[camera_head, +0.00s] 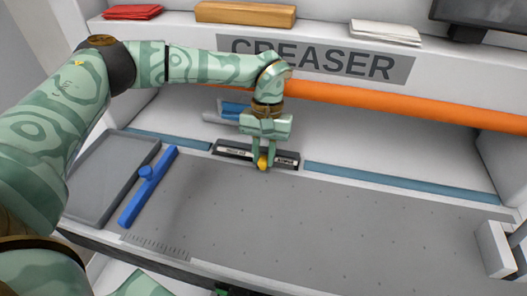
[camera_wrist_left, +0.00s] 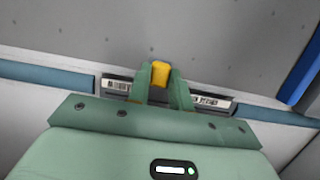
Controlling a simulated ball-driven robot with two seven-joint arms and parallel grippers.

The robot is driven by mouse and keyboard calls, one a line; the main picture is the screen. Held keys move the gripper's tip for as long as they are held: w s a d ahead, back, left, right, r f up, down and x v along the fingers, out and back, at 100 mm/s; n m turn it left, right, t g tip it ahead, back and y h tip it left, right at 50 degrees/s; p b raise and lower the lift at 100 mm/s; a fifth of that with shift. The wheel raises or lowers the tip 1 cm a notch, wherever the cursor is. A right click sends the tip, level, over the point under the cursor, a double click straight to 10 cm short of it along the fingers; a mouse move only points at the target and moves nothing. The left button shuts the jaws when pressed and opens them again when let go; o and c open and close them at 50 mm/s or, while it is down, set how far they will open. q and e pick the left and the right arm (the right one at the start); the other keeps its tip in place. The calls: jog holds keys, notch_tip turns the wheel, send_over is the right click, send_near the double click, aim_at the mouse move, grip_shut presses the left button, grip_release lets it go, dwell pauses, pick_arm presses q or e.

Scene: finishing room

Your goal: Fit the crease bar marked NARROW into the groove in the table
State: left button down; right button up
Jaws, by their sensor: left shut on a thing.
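My left gripper (camera_head: 262,163) is shut on a yellow knob (camera_wrist_left: 160,73) at the back edge of the grey table (camera_head: 330,215). Around the knob lies a dark bar (camera_head: 233,151) with pale label plates on both sides of the fingers; it also shows in the left wrist view (camera_wrist_left: 118,86). The lettering is too small to read surely. The bar lies in line with a blue strip (camera_head: 400,184) along the table's back edge. The fingers hide the bar's middle. I cannot tell whether it sits in a groove or on top. My right gripper is not in view.
A blue bar with a knob (camera_head: 148,188) lies on the table's left side, beside a grey tray (camera_head: 108,172). An orange roller (camera_head: 400,106) runs above the back. A pale block (camera_head: 494,249) stands at the right edge. The table's middle is clear.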

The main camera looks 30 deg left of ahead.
pick_arm(q)
jog(key=shift+f, duration=0.75)
dwell(0.8)
jog(key=c, duration=1.2)
grip_release()
jog(key=shift+o, duration=0.2)
jog(key=p+v, duration=0.3)
jog(key=v, duration=1.3)
jog(key=shift+r, duration=0.1)
